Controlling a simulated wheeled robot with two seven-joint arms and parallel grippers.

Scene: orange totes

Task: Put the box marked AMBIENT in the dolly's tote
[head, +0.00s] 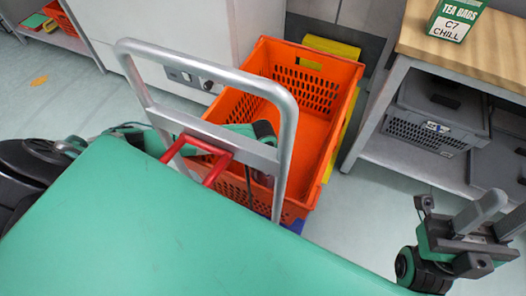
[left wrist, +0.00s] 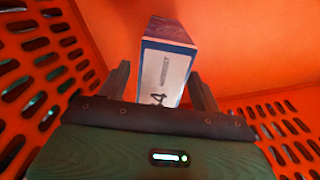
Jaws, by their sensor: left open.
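The orange tote (head: 325,130) stands beyond a silver push handle (head: 290,120) in the head view. My left arm reaches down into it, and the handle partly hides that hand. In the left wrist view, my left gripper (left wrist: 158,76) is open inside the tote, with one finger on each side of a box. The box (left wrist: 165,65) has blue edges and a white face with a large 4 and a small word, too blurred to read surely. In the head view I cannot make out this box. My right gripper (head: 490,228) is open and empty at the lower right.
A white cabinet (head: 190,45) is behind the handle. Tote walls (left wrist: 270,115) surround my left gripper closely.

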